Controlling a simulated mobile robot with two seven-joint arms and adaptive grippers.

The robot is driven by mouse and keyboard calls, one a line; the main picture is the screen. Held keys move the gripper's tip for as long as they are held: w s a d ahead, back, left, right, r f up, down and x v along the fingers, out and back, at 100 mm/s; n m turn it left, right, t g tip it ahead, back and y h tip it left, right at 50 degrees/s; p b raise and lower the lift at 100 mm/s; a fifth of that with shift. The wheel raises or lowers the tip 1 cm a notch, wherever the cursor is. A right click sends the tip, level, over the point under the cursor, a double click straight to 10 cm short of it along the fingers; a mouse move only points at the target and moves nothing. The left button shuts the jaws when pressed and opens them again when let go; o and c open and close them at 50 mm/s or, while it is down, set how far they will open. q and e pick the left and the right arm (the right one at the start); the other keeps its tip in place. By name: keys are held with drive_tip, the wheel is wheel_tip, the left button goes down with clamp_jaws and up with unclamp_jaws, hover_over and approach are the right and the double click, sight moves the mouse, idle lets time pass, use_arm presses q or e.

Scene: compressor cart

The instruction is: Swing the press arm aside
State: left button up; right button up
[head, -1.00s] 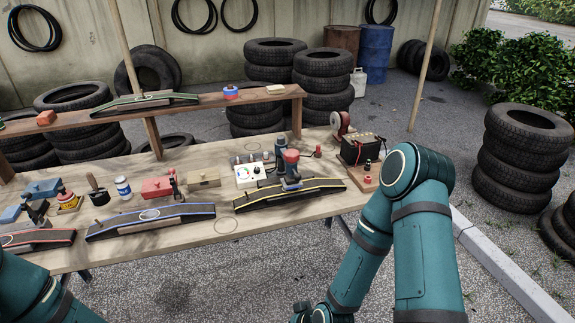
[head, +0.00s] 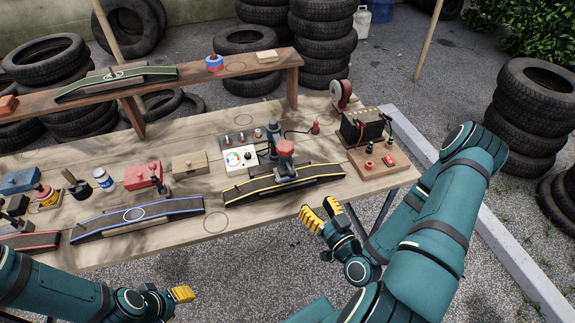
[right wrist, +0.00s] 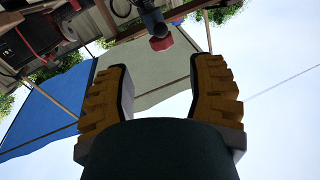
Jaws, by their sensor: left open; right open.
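The press (head: 284,158) stands on the wooden table, with a dark upright column and a red round head on its arm. Its arm lies over the yellow-edged black ramp (head: 315,176). The red head (right wrist: 161,43) also shows in the right wrist view, beyond the fingers. My right gripper (head: 321,213) is open and empty, with yellow fingers, off the table's front edge and short of the press. It also shows in the right wrist view (right wrist: 161,90), with its fingers apart. My left gripper (head: 183,294) is open at the lower left, in front of the table; only part of its fingers shows.
A battery (head: 362,128) and a wooden terminal board (head: 380,162) are at the table's right end. A blue-edged ramp (head: 138,215) lies to the left. The table's front strip right of it is mostly bare.

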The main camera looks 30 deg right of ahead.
sight(294, 177)
drive_tip(key=w, duration=1.3)
drive_tip(key=shift+w+d, duration=0.2)
clamp_jaws()
